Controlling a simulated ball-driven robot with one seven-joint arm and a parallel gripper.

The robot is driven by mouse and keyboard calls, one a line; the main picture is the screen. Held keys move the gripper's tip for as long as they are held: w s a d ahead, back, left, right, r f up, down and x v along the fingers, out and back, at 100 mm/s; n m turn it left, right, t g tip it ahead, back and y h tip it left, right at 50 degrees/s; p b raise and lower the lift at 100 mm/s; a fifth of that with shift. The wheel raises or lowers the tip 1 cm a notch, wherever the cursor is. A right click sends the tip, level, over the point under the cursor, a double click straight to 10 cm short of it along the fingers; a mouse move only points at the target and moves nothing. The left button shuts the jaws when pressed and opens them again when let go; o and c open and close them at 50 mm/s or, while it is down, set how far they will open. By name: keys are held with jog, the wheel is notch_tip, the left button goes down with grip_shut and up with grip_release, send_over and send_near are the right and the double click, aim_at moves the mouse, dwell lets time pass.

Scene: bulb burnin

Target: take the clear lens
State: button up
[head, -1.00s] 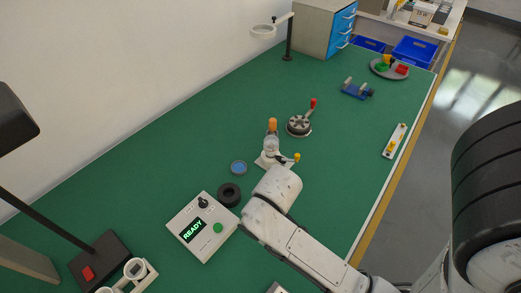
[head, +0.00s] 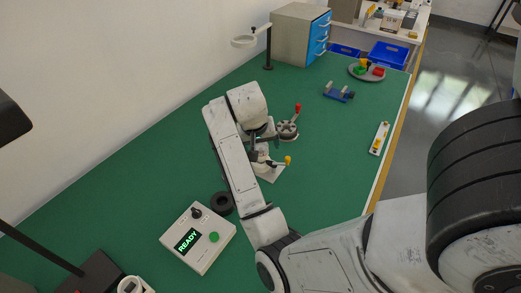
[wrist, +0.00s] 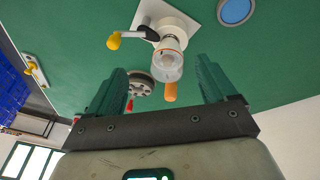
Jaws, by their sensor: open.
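A clear, glass-like cylindrical piece (wrist: 168,66), which I take for the clear lens, sits on a white fixture (wrist: 150,12) in the wrist view. An orange band is around it and an orange tip shows past its end. My gripper (wrist: 162,88) is open, its two green fingers on either side of the view, with the clear piece between them in the picture; I cannot tell how far off it is. In the head view my arm hides the clear piece; part of the fixture (head: 270,173) shows with its yellow-tipped lever (head: 288,160).
A blue disc (wrist: 236,10) lies beside the fixture. A round device with a red-knobbed lever (head: 287,130) stands just beyond it. A black ring (head: 222,203) and a control box reading READY (head: 198,238) stand nearer.

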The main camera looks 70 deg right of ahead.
jog(key=d+r+m+y, duration=0.1)
jog(key=m, duration=0.1)
jog(key=w+d+r+m+y+b, duration=0.1)
jog(key=d+r+m, duration=0.2)
jog(key=d+m, duration=0.1)
jog(key=shift+w+d+r+y+b, duration=0.2)
jog(key=shift+r+y+b, duration=0.1)
jog(key=shift+y, duration=0.1)
jog(key=r+m+y, duration=0.1)
jog(key=b, duration=0.2)
send_over(261, 148)
jog(key=d, duration=0.2)
jog(key=f, duration=0.3)
jog(key=w+f, duration=0.1)
jog(key=f, duration=0.1)
jog(key=shift+d+f, duration=0.15)
jog(key=shift+f, duration=0.05)
jog(key=shift+s+a+f, duration=0.1)
jog(key=shift+a+f, duration=0.1)
jog(key=shift+f, duration=1.1)
jog(key=shift+s+a+f, duration=0.1)
jog(key=shift+a+f, duration=0.1)
jog(key=shift+f, duration=1.1)
jog(key=c, duration=1.1)
